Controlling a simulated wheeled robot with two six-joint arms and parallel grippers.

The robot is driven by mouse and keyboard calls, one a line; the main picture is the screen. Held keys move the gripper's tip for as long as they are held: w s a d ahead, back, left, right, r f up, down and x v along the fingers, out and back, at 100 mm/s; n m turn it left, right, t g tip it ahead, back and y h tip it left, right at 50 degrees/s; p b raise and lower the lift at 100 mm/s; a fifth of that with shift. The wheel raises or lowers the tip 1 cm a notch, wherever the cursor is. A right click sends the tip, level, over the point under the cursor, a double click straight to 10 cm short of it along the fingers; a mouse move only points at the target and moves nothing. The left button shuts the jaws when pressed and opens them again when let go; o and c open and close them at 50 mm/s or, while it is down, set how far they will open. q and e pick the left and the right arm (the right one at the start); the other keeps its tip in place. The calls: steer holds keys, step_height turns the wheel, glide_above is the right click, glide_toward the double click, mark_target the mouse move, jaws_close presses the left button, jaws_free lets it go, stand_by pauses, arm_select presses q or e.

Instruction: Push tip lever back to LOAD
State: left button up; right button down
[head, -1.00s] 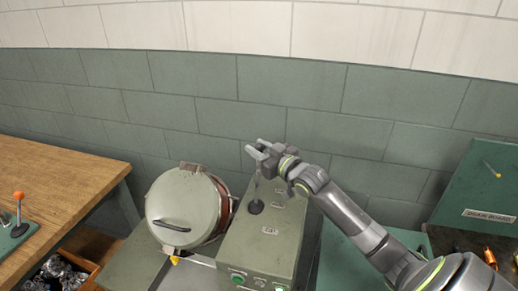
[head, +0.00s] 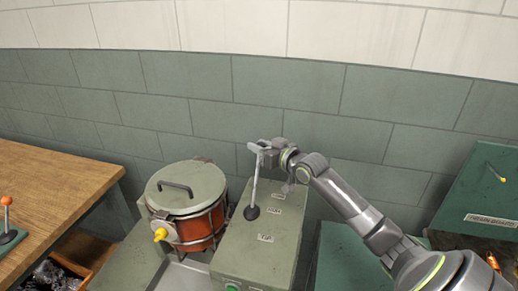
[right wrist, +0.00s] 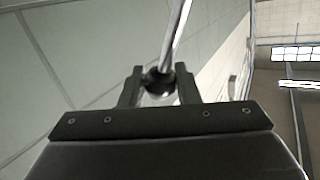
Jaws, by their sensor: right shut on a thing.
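The tip lever (head: 255,185) is a thin metal rod rising from a black round base on top of the grey-green control box (head: 262,265). It leans slightly to the right, with its top toward the wall. My right gripper (head: 262,148) is shut on the lever's top end. In the right wrist view the dark knob (right wrist: 158,82) sits between the two fingers, with the rod running up out of the picture. Small labels (head: 265,238) lie along the box top beside the lever; their print is too small to read surely. My left gripper is not in view.
A lidded orange drum (head: 197,232) stands roughly upright in a frame left of the box, with a yellow knob (head: 160,235) in front. A wooden bench (head: 60,190) with an orange-knobbed lever (head: 7,202) is at the left. A green panel (head: 478,190) stands at the right.

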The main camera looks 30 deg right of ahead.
steer(key=c, duration=1.4)
jaws_free()
steer(key=shift+d, duration=0.1)
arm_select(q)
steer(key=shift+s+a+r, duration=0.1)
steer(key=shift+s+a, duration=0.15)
arm_select(e)
steer(key=shift+o, duration=1.4)
steer(key=shift+d+f, duration=0.1)
steer(key=shift+f, duration=0.05)
steer(key=shift+s, duration=0.1)
steer(key=shift+s, duration=0.25)
arm_select(q)
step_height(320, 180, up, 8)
steer(key=p, duration=0.8)
arm_select(e)
steer(key=s+d+r, duration=0.2)
steer(key=s, duration=1.4)
steer(key=shift+s+d+r, duration=0.15)
steer(key=shift+d+r, duration=0.05)
